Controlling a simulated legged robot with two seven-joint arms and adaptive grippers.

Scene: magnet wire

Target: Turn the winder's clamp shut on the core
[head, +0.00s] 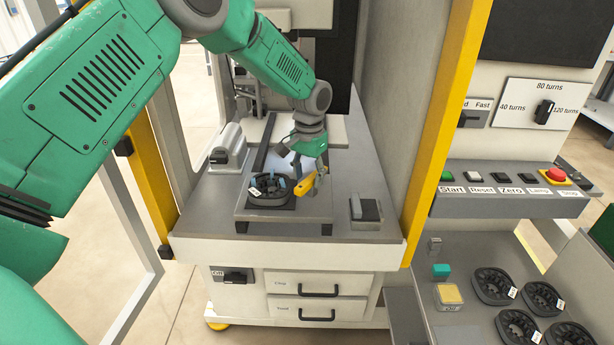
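The core (270,189), a black ring with spokes and a small white tag, sits on the winder's plate (252,215) inside the machine bay. The yellow clamp lever (303,187) lies slanted just right of the core. My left gripper (309,170) points down right at the lever, its grey fingers spread apart above and beside it. Whether a finger touches the lever I cannot tell. The gripper's far side and part of the clamp are hidden. My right gripper is not in view.
A grey device (228,148) stands left of the plate, and a grey block (365,210) right of it. Yellow posts (445,130) frame the bay. At the right are a button panel (505,190) and several spare cores (494,285) on a tray.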

